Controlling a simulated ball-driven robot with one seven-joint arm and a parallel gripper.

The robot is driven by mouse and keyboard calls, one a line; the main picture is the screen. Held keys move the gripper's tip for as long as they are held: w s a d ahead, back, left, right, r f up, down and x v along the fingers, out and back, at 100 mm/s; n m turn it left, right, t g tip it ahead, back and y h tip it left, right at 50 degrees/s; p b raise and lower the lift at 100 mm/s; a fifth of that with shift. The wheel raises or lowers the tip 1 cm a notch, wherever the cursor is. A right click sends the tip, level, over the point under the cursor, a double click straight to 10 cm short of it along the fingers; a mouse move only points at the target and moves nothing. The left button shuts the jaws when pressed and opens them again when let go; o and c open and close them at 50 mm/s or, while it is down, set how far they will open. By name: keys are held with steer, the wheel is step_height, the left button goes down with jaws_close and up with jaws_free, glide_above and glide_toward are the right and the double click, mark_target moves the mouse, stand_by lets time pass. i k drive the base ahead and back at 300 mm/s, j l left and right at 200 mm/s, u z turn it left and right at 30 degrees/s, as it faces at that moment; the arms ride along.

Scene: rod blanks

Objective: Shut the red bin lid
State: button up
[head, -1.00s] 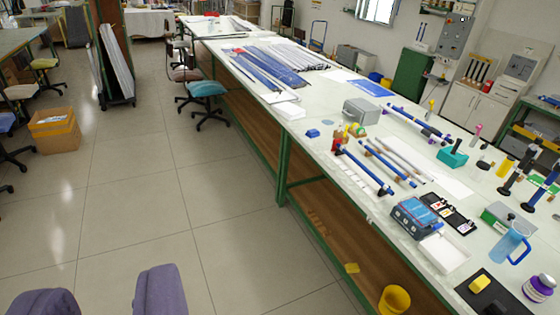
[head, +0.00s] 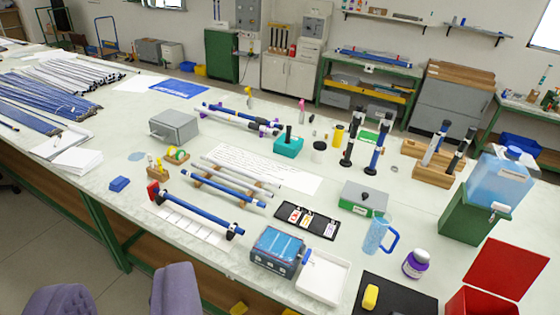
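The red bin (head: 478,303) stands at the bottom right corner of the head view, cut off by the frame's lower edge. Its red lid (head: 508,268) is open, tilted up and back. The bin's inside is only partly visible.
A blue jug (head: 379,233) and white tray (head: 323,276) are further left.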

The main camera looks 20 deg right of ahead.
mark_target(500, 268)
steer(key=i+l+z, duration=0.25)
steer(key=i+z, duration=0.2)
steer(key=i+l+z, duration=0.1)
steer(key=i+z, duration=0.35)
steer(key=i+l, duration=0.65)
